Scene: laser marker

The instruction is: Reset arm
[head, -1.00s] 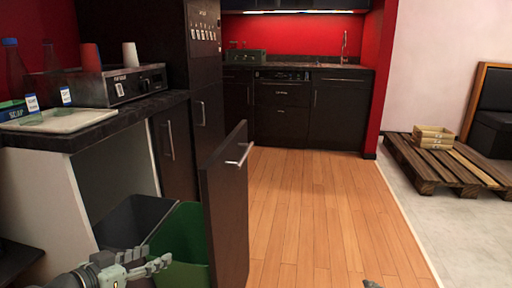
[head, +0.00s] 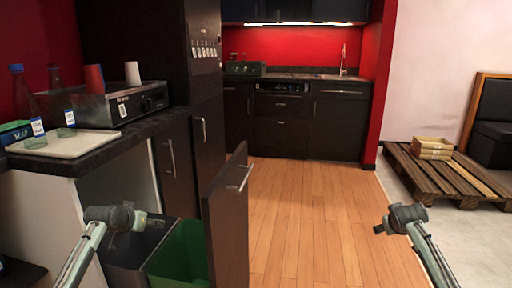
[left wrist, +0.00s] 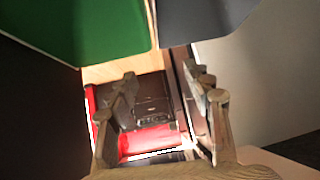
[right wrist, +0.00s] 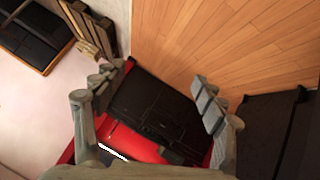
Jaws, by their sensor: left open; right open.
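My left gripper (head: 156,222) is raised above the grey bin and the green bin in the head view, pointing forward. In the left wrist view its fingers (left wrist: 160,76) are spread with nothing between them. My right gripper (head: 380,229) is above the wooden floor at the lower right of the head view. In the right wrist view its fingers (right wrist: 152,74) are wide apart and empty. Both arms come up from the bottom edge of the head view, one on each side, and neither gripper touches anything that I can see.
A pull-out cabinet front (head: 227,220) stands open right of the green bin (head: 180,254) and grey bin (head: 125,252). The left counter holds a white tray (head: 68,143), bottles and cups. A wooden pallet (head: 445,178) lies at right. The middle floor (head: 310,200) is clear.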

